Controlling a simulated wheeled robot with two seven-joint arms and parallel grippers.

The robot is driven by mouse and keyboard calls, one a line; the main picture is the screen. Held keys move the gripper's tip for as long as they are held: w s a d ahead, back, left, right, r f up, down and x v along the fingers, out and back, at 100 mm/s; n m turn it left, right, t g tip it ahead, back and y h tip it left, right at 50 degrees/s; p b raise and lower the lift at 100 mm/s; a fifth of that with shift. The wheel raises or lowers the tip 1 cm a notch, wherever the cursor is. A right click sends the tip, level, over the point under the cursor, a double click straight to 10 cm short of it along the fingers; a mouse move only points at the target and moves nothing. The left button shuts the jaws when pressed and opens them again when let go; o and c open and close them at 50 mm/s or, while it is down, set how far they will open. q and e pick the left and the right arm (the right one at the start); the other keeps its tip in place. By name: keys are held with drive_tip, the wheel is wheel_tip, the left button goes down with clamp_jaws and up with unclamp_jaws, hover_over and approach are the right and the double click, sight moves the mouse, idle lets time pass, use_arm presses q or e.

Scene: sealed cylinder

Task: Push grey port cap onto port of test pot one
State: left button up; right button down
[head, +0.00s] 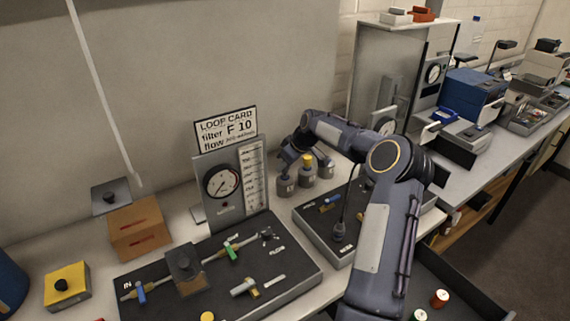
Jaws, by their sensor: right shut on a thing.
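Several small grey test pots stand in a row on the bench, behind the panel boards. The left pot (285,188) is directly under my right gripper (287,172). The middle pot (306,178) has a yellow cap (308,160) on top. The right pot (326,171) is partly behind my arm. My right gripper points down and is shut at the top of the left pot, on what appears to be the small grey port cap, which the fingers mostly hide. I cannot tell whether the cap touches the port. My left gripper is not in view.
A gauge stand (222,183) with a loop card (225,129) stands left of the pots. A black flow board (290,262) lies in front, and a second board (318,222) with a black cable lies under my right arm. A cardboard box (138,228) stands at left.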

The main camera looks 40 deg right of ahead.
drive_tip(key=shift+f+b, duration=0.55)
drive_tip(key=shift+f, duration=0.1)
idle(0.7)
drive_tip(key=c, duration=1.1)
unclamp_jaws()
drive_tip(key=shift+r, duration=0.15)
drive_tip(key=b+v, duration=0.1)
drive_tip(key=v, duration=0.6)
drive_tip(key=shift+s+r, duration=0.2)
drive_tip(key=shift+r, duration=0.05)
drive_tip(key=shift+d, duration=0.1)
